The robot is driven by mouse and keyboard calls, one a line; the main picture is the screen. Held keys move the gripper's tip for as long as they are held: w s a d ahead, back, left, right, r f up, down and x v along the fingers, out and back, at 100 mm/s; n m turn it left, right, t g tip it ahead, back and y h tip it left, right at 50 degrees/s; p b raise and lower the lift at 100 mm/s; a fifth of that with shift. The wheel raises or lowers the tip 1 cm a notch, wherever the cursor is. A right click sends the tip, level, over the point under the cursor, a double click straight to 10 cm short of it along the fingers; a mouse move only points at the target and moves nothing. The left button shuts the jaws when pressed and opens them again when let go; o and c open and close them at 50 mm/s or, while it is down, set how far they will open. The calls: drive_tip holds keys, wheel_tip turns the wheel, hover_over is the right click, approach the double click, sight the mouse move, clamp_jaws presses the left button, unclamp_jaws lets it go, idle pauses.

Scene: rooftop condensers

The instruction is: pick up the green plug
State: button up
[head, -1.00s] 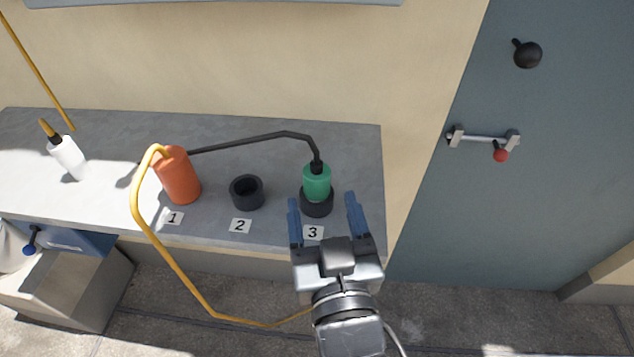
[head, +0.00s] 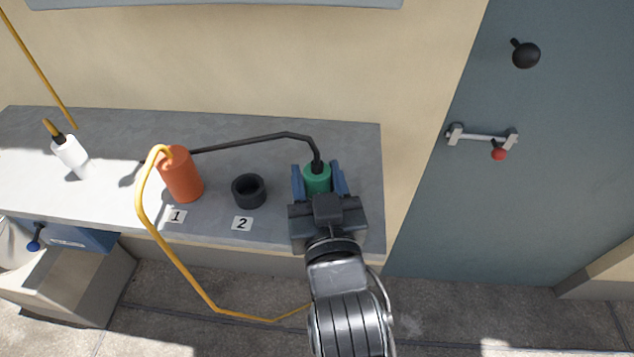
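The green plug (head: 317,177) stands upright at the right end of the grey counter, with a black cable leaving its top. My gripper (head: 319,172) has its two blue fingers on either side of the plug, one at its left and one at its right. The fingers look close to the plug, but I cannot tell whether they touch it. The gripper body hides the plug's lower part, its black socket and the label 3.
An orange plug (head: 182,174) with a yellow hose stands by label 1. An empty black socket (head: 249,190) is by label 2. A white plug (head: 70,155) is at the far left of the counter (head: 225,138). A grey door with a handle (head: 483,137) is at the right.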

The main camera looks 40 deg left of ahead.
drive_tip(key=c, duration=0.6)
drive_tip(key=shift+r, duration=0.15)
drive_tip(key=shift+c, duration=0.3)
